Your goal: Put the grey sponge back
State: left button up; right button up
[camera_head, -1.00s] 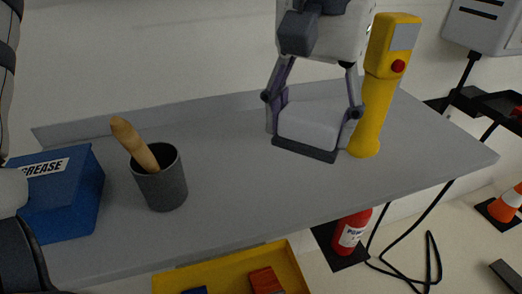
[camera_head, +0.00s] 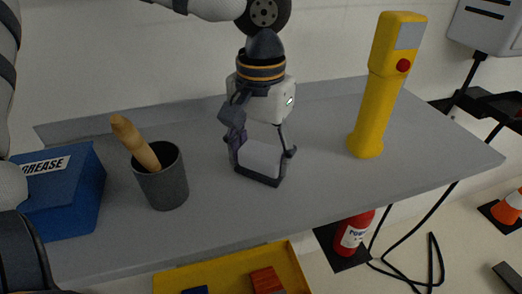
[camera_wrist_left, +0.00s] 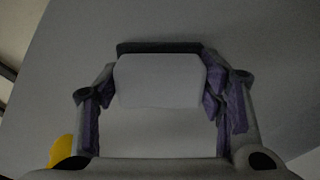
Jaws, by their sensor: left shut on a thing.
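The grey sponge (camera_head: 262,159), a pale grey block with a dark strip along one edge, is between the fingers of my left gripper (camera_head: 262,157) at the middle of the grey table (camera_head: 330,175). My left gripper is shut on it, with a finger at each side. In the left wrist view the sponge (camera_wrist_left: 160,82) fills the space between the purple-grey fingers, its dark strip at the far edge. Whether the sponge touches the table or hangs just above it, I cannot tell. My right gripper is not in view.
A dark grey cup (camera_head: 163,184) with a wooden-handled tool stands left of the sponge. A blue grease box (camera_head: 60,195) is at the far left. A yellow handheld device (camera_head: 377,100) stands to the right. A yellow tray (camera_head: 225,276) lies below the front edge. Table space right of the sponge is clear.

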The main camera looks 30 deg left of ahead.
aim_at(261, 151)
pick_arm(q)
jog(key=o, duration=1.1)
notch_tip(261, 151, up, 12)
jog(key=shift+r, duration=0.15)
